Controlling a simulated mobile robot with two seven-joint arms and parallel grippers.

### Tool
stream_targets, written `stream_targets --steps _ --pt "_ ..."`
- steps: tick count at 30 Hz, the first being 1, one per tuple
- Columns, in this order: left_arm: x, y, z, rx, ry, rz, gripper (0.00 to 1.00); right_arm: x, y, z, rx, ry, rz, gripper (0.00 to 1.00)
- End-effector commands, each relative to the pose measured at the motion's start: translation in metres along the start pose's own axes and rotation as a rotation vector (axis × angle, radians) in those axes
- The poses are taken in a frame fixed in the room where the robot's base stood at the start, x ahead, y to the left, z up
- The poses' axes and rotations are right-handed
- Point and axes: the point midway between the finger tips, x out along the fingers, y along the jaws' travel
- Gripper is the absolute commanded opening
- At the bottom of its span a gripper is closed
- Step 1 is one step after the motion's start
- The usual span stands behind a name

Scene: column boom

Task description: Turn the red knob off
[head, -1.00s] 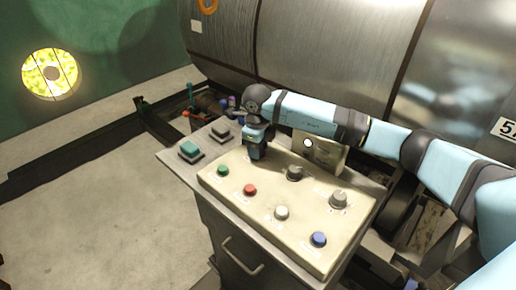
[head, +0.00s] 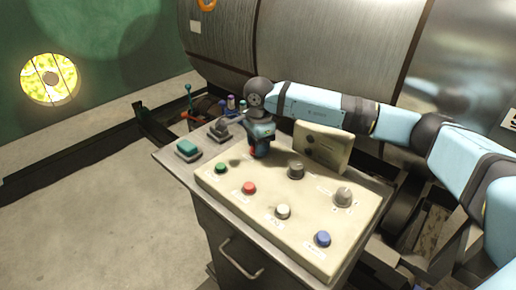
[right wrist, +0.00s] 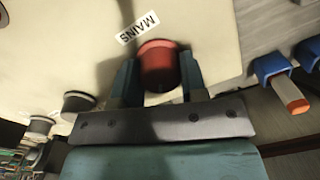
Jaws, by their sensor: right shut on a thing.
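The red knob (right wrist: 158,66) sits on the cream control panel (head: 268,205), beside a white label reading MAINS in the right wrist view. My right gripper (right wrist: 159,82) is shut on it, one finger on each side. In the head view my right gripper (head: 259,152) points down at the panel's far left part, and only a little red of the knob shows at its fingers. The knob's turn mark cannot be made out. My left gripper is in neither view.
The panel also bears a green button (head: 221,168), a red button (head: 249,188), a white button (head: 283,212), a blue button (head: 322,239) and grey dials (head: 343,196). A small upright plate (head: 322,146) stands behind. A large metal drum (head: 335,50) bounds the back.

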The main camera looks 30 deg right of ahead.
Motion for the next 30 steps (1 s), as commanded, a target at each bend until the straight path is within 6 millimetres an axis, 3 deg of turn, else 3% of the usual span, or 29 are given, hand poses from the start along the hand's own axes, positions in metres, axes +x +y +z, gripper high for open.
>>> stream_targets --steps 15,30 --pt "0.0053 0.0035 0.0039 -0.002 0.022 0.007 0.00 0.0003 -0.0016 0.0000 -0.423 -0.016 -0.002 0.16" --pt "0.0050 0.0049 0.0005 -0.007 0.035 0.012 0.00 -0.0011 -0.0023 0.0000 -0.569 -0.021 -0.003 0.16"
